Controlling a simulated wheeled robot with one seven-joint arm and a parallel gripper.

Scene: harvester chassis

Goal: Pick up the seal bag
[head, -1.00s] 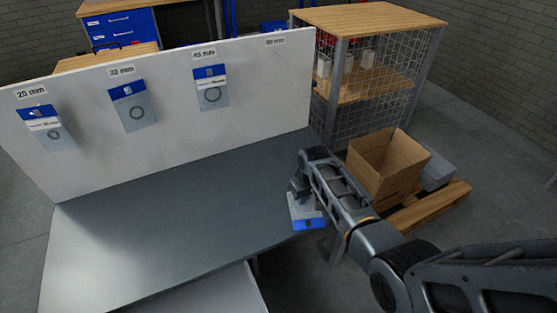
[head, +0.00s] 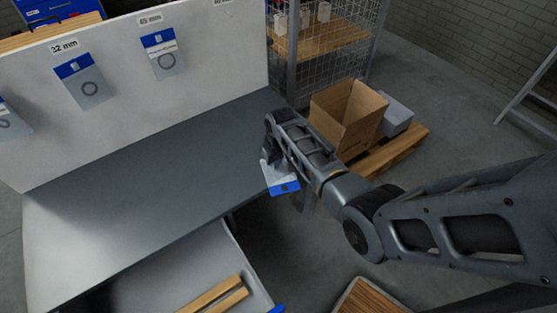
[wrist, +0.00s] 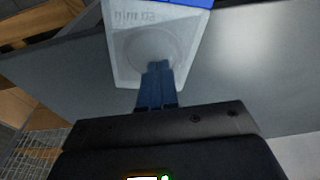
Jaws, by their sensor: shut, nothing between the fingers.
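The seal bag (head: 281,178), pale with a blue band, is at the right front part of the grey bench top (head: 140,190). My gripper (head: 268,160) is right at its pale end, with the blue band pointing toward the camera. In the wrist view the bag (wrist: 150,22) fills the top middle, with a faint ring and upside-down print. My gripper's blue fingers (wrist: 156,72) are together and overlap the bag's near part in the picture. I cannot tell whether they touch it. My arm hides part of the bench's right edge.
Similar bags hang on the white board (head: 215,75), including one under 32 mm (head: 84,82) and another (head: 163,54) to its right. An open cardboard box (head: 345,115) stands on a pallet at right. An open drawer (head: 190,265) juts out in front. A mesh cage (head: 325,50) stands behind.

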